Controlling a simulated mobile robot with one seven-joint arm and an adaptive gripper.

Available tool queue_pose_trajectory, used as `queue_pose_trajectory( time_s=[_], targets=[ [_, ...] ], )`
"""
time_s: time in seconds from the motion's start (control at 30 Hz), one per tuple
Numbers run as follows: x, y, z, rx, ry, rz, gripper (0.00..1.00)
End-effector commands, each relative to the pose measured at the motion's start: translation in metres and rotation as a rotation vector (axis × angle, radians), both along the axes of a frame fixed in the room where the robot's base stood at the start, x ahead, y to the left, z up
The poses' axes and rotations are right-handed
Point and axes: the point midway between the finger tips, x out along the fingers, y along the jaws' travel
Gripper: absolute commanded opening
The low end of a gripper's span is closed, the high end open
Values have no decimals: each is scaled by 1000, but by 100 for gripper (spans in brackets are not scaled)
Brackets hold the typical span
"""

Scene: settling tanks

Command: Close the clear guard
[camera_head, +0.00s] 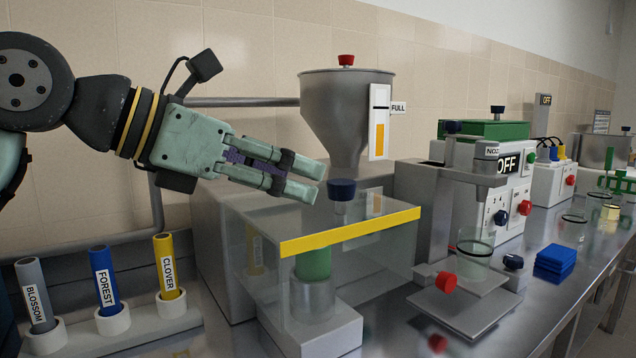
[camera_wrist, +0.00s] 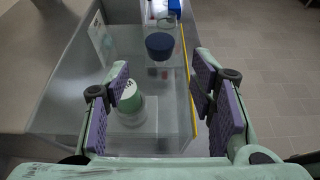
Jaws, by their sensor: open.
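The clear guard (camera_head: 345,265) is a transparent box-like cover with a yellow strip (camera_head: 350,231) along its upper front edge. It stands over a grey base under the steel hopper, and a green-topped container (camera_head: 313,265) shows through it. A dark blue knob (camera_head: 342,189) is above the guard's top. My gripper (camera_head: 308,178) is open and empty, above the guard and left of the knob. In the wrist view the guard (camera_wrist: 158,75), its yellow strip (camera_wrist: 188,95) and the knob (camera_wrist: 160,46) lie beyond and between the fingers (camera_wrist: 158,85). Whether the guard is fully down, I cannot tell.
The steel hopper (camera_head: 345,110) rises behind the guard. A rack (camera_head: 110,338) with grey, blue and yellow tubes stands at the left. A dispenser stand (camera_head: 436,215) with a glass beaker (camera_head: 474,255) is close on the right. Blue blocks (camera_head: 555,262) lie further right on the steel bench.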

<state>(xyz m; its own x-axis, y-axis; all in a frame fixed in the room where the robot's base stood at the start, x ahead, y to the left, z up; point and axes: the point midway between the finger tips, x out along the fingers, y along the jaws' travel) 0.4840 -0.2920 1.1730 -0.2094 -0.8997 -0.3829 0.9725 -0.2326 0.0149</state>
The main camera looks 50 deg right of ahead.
Motion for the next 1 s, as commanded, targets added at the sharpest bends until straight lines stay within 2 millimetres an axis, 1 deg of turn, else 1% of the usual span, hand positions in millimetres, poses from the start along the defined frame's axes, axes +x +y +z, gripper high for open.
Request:
queue_pose_trajectory(
  time_s=[0.03,0.1,0.2,0.3,0.43,1.0],
  targets=[
    [2,9,4,-2,1,1,50],
    [5,20,9,-2,1,2,50],
    [7,30,13,0,1,0,50],
    [8,37,16,0,-1,0,50],
    [9,39,16,1,-2,-2,50],
    [8,39,16,1,-1,-1,50]
  ],
)
